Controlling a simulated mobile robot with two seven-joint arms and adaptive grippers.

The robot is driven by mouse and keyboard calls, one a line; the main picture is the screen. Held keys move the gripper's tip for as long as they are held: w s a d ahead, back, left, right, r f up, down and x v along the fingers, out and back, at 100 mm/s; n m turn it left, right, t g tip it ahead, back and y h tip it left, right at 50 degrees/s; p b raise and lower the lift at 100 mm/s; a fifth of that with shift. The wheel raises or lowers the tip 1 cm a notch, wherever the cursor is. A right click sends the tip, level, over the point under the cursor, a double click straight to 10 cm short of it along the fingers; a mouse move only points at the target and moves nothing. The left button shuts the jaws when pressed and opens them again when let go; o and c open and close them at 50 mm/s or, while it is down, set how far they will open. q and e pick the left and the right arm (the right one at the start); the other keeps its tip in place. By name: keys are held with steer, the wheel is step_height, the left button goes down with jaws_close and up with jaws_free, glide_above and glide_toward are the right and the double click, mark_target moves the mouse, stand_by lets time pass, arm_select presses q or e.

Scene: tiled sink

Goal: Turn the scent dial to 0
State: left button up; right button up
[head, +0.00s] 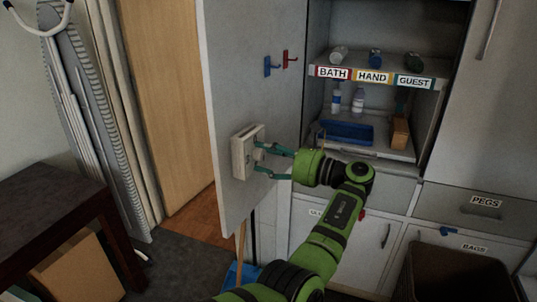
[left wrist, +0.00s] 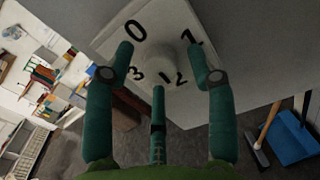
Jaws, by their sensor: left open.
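The scent dial is a white box (head: 240,163) fixed to the open cabinet door, with a pale round knob (head: 259,154) on its face. In the left wrist view the box face shows the marks 0 and 1 at the top, with 3 and what looks like 12 or 2 lower down, around the knob (left wrist: 161,70). My left gripper (head: 264,159) is open in front of the dial, its teal fingers spread around the knob. In the wrist view the fingertips (left wrist: 158,58) lie to either side, with a third finger below; contact is unclear. The knob's pointer is not distinguishable. My right gripper is not in view.
The grey door (head: 235,80) carries a blue hook (head: 270,66) and a red hook (head: 288,57). Behind my arm, cabinet shelves hold bottles (head: 358,101), a blue tray (head: 347,133) and BATH, HAND and GUEST labels. A dark table (head: 60,205) stands at left.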

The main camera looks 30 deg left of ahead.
arm_select(q)
jaws_close()
